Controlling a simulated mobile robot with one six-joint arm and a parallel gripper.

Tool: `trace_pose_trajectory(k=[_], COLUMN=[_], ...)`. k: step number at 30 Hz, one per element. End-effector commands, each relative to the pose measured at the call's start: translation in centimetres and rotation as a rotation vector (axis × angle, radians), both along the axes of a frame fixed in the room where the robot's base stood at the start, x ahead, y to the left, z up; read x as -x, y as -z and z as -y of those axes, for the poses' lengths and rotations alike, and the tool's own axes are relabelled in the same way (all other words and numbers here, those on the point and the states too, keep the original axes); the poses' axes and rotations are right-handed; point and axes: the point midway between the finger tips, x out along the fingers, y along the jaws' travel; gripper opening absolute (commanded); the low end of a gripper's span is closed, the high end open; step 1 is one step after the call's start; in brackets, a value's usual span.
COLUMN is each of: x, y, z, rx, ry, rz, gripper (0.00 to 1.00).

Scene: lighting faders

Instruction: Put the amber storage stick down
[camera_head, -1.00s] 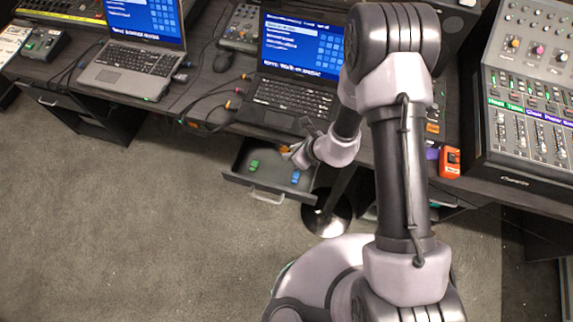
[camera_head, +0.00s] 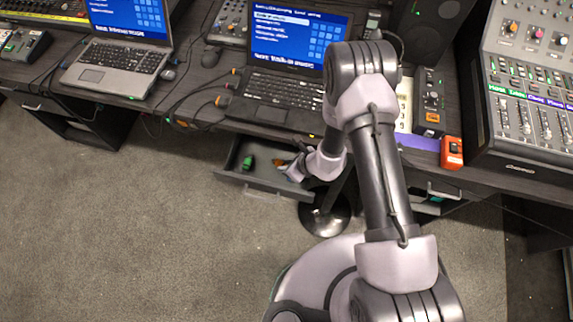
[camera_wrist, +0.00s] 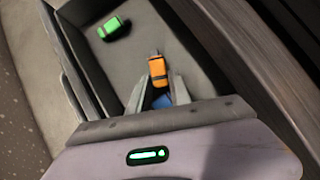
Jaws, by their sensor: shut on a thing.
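The amber storage stick (camera_wrist: 158,74) is held between the fingertips of my gripper (camera_wrist: 157,84), its metal plug pointing away from the palm. In the head view the stick (camera_head: 280,162) shows as a small orange patch at my gripper (camera_head: 288,168), inside the open drawer (camera_head: 262,189). A green stick (camera_wrist: 114,27) lies on the drawer floor, apart from my gripper; it also shows in the head view (camera_head: 248,162). A blue stick (camera_wrist: 162,101) shows partly between my fingers, behind the amber one. I cannot tell whether the amber stick touches the floor.
The drawer's walls stand close around my gripper, with the desk edge above. A black laptop (camera_head: 275,100) and cables sit on the desk over the drawer. A round black stand base (camera_head: 325,217) is beside the drawer. Bare drawer floor lies near the green stick.

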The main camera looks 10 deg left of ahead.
Motion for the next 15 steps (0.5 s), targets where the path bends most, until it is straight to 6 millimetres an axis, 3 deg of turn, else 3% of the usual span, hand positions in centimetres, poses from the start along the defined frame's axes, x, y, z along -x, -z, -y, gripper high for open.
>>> trace_pose_trajectory(k=[1,4,12,15], x=[0.0,0.0,0.0,0.0], y=[0.2,0.1,0.0,-0.9], z=[0.0,0.0,0.0,0.0], rx=[0.0,0.0,0.0,0.0], ry=[0.0,0.0,0.0,0.0], rz=[0.0,0.0,0.0,0.0], gripper=[0.26,0.46,0.46,0.46])
